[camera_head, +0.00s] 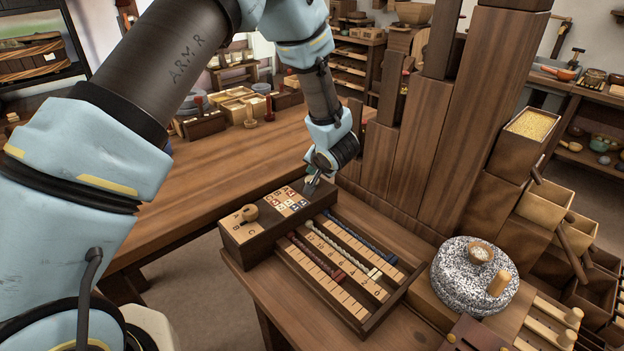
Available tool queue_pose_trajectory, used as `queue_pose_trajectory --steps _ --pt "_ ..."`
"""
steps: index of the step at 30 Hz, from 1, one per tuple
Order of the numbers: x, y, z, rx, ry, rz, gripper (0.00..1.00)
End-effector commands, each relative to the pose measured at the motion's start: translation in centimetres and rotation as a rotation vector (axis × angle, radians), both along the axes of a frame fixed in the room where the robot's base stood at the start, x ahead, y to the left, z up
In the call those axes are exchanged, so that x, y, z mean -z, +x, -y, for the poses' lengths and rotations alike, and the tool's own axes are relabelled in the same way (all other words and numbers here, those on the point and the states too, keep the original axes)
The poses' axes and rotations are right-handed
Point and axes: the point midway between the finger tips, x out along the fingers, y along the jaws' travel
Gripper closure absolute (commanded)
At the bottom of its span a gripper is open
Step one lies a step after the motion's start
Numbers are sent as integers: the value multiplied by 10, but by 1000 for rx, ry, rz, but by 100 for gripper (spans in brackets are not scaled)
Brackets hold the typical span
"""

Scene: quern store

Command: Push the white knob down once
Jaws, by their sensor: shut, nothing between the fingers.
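A dark wooden box (262,239) with a pale lettered top stands on the small table. My gripper (311,187) is shut and empty, pointing down at the right end of the box top. I cannot tell whether its tips touch the box. I cannot clearly make out a white knob; the fingers hide part of the box's right end.
A slatted tray (365,319) with red, white and blue beaded rows lies in front of the box. A speckled quern stone (453,275) with a wooden handle stands to the right. Tall wooden columns (420,125) rise close behind my gripper. The long bench (232,160) has clear room.

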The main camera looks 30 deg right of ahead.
Motion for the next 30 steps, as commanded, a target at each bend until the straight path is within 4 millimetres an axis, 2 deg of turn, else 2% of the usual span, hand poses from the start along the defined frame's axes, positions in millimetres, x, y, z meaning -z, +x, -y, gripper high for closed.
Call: queue_pose_trajectory --steps 30 --pt "12 0 0 0 0 0 100"
